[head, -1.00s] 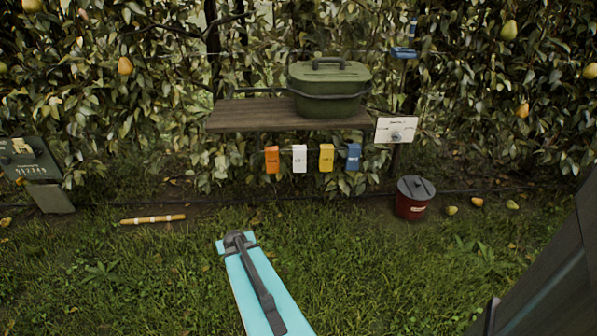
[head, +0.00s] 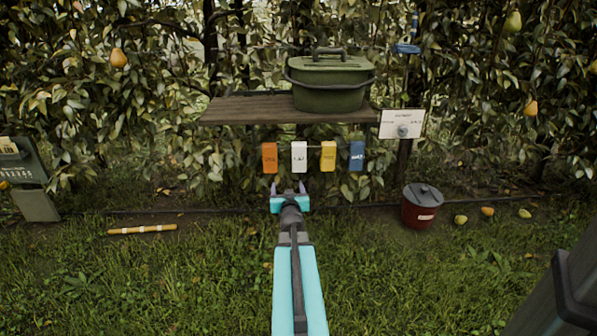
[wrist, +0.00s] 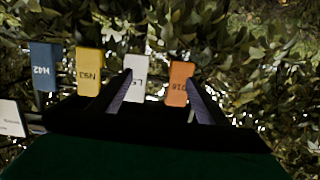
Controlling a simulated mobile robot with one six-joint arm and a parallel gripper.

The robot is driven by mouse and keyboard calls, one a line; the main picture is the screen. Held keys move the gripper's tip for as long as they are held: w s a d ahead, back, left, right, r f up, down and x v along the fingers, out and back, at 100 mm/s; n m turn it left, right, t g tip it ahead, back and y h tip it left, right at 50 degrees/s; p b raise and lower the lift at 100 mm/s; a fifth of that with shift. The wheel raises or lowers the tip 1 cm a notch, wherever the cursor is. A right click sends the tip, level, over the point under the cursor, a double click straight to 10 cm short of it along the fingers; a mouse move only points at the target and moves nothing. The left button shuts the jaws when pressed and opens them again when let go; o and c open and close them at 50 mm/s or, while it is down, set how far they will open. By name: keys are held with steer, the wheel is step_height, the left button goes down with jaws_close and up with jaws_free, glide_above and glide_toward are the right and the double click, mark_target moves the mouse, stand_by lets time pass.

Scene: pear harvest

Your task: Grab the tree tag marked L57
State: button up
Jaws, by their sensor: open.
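Four tags hang in a row below the wooden shelf in the head view: orange (head: 269,158), white (head: 299,157), yellow (head: 328,156) and blue (head: 357,156). In the wrist view, where the row appears reversed, the white tag (wrist: 138,68) shows an "L5" start; the rest is hidden by a finger. The orange tag (wrist: 180,73) is beside it, then the yellow tag (wrist: 89,66) and blue tag (wrist: 44,66). My gripper (head: 289,188) is open and empty, below the orange and white tags in the head view. Its fingertips (wrist: 158,80) span the white and orange tags.
A green lidded container (head: 331,84) stands on the wooden shelf (head: 245,110) above the tags. A white panel with a knob (head: 401,124) is at the shelf's right. Foliage is behind.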

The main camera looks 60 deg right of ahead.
mark_target(299, 161)
steer(key=shift+m+h, duration=0.3)
steer(key=shift+h, duration=0.6)
steer(key=s+d+r+b, duration=0.1)
steer(key=d, duration=0.1)
steer(key=s+d+r+b, duration=0.1)
steer(key=s, duration=0.1)
steer(key=shift+s+d+r, duration=0.3)
steer(key=shift+d+r, duration=0.05)
steer(key=shift+r, duration=0.05)
steer(key=shift+w+d+t, duration=0.1)
steer(key=shift+d+t, duration=0.05)
steer(key=shift+t, duration=0.15)
steer(key=shift+b+x, duration=1.15)
steer(key=shift+x, duration=3)
steer(key=shift+d+f, duration=0.1)
